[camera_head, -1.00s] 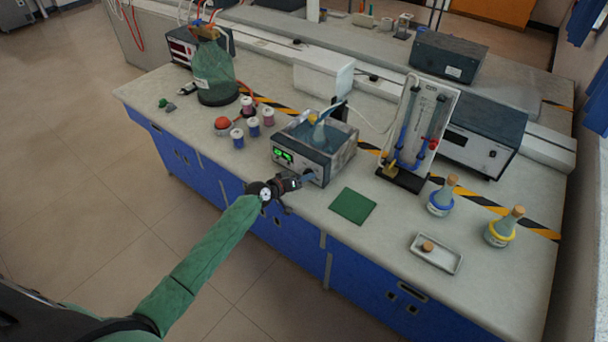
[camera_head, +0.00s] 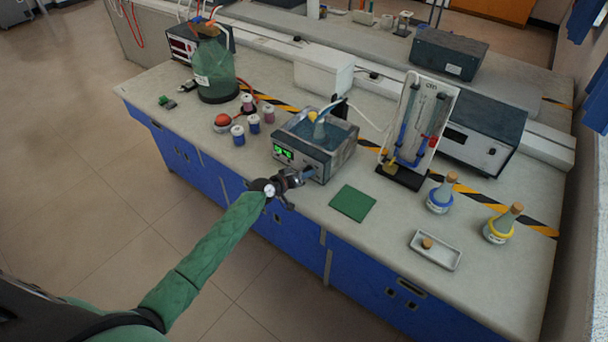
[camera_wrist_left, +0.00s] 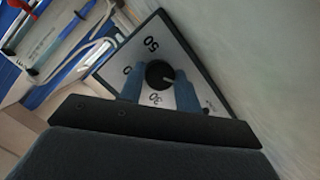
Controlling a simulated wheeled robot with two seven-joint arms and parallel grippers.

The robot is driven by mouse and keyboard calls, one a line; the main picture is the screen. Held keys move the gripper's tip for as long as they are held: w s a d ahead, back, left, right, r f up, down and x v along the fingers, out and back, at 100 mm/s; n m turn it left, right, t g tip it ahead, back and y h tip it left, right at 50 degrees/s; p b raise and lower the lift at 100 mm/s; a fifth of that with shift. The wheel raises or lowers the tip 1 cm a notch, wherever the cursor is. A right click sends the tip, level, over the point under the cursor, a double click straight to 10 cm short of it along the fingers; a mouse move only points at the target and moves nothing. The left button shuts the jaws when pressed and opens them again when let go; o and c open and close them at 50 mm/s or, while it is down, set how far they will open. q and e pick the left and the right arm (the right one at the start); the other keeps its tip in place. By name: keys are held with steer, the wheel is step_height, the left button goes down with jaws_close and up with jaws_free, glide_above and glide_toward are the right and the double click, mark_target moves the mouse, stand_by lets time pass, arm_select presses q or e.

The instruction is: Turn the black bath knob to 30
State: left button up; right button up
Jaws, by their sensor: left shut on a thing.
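The water bath (camera_head: 315,145) stands on the bench with a green lit display on its front and a flask in its water. Its black knob (camera_wrist_left: 158,73) shows in the left wrist view on a pale dial panel marked 50, 30 and a partly hidden number ending in 0. A light pointer line on the knob points to the right in that view. My left gripper (camera_wrist_left: 160,92) is shut on the knob, with one blue-grey finger on each side. In the head view the left gripper (camera_head: 306,174) reaches the bath's front face. My right gripper is not in view.
A green mat (camera_head: 352,203) lies right of the bath. Two stoppered flasks (camera_head: 441,194) (camera_head: 502,224) and a small white tray (camera_head: 435,250) stand further right. Several small jars (camera_head: 238,136) stand to the left. The bench front edge runs under my left arm.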

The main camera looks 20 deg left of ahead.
arm_select(q)
steer(key=m+y+p, duration=0.1)
steer(key=m, duration=0.2)
steer(key=shift+r+y, duration=0.1)
steer(key=shift+y, duration=0.3)
steer(key=shift+d+m+t+y+p, duration=0.1)
steer(key=shift+m+t+y+p, duration=0.25)
steer(key=shift+m, duration=0.25)
steer(key=shift+s+m+t+y, duration=0.1)
steer(key=shift+m+t+y, duration=0.15)
steer(key=shift+m+y, duration=0.35)
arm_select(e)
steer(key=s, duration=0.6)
arm_select(q)
steer(key=shift+f+m+b, duration=0.25)
steer(key=shift+m+b, duration=0.05)
steer(key=shift+m, duration=0.5)
steer(key=m+t+y+b, duration=0.1)
steer(key=m+b, duration=0.1)
steer(key=m, duration=0.1)
steer(key=shift+d+f+y+b, duration=0.1)
steer(key=shift+y+b, duration=0.25)
steer(key=shift+m+t+y+b, duration=0.3)
steer(key=shift+m+t+b, duration=0.1)
steer(key=shift+m, duration=0.2)
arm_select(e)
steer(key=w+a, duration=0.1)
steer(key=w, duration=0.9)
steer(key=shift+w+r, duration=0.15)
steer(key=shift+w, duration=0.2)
